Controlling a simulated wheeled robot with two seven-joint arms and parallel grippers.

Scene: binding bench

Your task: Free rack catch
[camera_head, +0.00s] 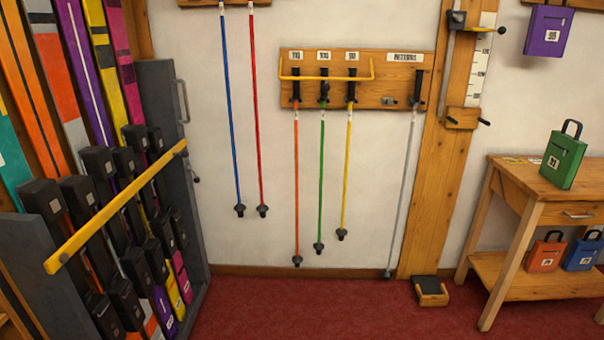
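A ski rack (170,120) with grey end panels stands at the left, holding several upright coloured skis with black bindings. A yellow bar (120,205) runs across the front of the skis. A small dark fitting (194,178) shows on the side of the grey end panel, below a metal handle (184,101); I cannot tell whether it is a catch. On the wall, a wooden pole rack (300,58) has a thin yellow bar (330,79) across its hanging poles. A small metal fitting (389,101) sits at its right. Neither gripper is in view.
Orange, green, yellow and grey poles hang from the wall rack. A wooden measuring post (440,190) stands right of it, with a small block (431,292) at its foot. A wooden bench (530,212) at the right holds a green tagged case (563,162). The red carpet (330,305) between is clear.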

